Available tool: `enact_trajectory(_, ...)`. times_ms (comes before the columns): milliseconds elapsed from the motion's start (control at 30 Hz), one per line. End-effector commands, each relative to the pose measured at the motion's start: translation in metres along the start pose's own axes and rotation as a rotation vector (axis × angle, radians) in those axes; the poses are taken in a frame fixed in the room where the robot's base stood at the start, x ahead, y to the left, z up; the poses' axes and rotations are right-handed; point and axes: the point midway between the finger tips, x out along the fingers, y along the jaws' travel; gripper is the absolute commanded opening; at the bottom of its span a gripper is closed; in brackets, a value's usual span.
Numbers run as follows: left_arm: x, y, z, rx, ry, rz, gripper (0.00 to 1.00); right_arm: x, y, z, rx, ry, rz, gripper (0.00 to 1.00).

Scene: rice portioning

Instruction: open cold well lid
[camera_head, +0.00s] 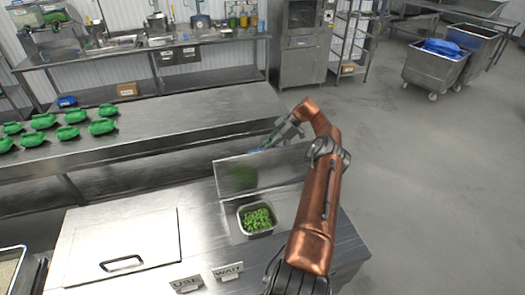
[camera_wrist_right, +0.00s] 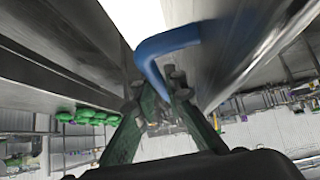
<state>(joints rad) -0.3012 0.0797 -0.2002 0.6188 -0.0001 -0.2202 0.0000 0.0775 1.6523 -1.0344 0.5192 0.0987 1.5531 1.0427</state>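The cold well lid (camera_head: 265,168) stands raised, tilted up at the back of the counter, with a green reflection on its face. Below it the opening shows a steel pan (camera_head: 243,226) of chopped green food. My right gripper (camera_head: 277,138) is at the lid's upper edge. In the right wrist view its fingers (camera_wrist_right: 165,88) close around the blue lid handle (camera_wrist_right: 168,42); the exact contact is partly hidden. My left gripper is not in view.
A second lid (camera_head: 140,235) with a black handle lies flat on the left. USE (camera_head: 187,284) and WAIT (camera_head: 228,271) signs stand at the front. Open floor lies to the right.

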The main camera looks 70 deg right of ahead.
Motion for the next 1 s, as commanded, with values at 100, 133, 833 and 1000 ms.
enact_trajectory(100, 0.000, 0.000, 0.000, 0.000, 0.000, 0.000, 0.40, 0.000, 0.000, 0.001, 0.000, -0.001, -0.001, 0.17)
enact_trajectory(133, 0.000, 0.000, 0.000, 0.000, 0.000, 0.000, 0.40, 0.000, 0.000, 0.001, 0.000, -0.001, -0.001, 0.17)
enact_trajectory(833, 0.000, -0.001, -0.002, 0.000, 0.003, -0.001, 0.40, -0.055, 0.004, -0.056, -0.003, -0.002, 0.000, 0.17)
enact_trajectory(1000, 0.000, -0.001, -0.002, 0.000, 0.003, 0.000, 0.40, -0.067, 0.004, -0.068, -0.001, -0.002, -0.001, 0.17)
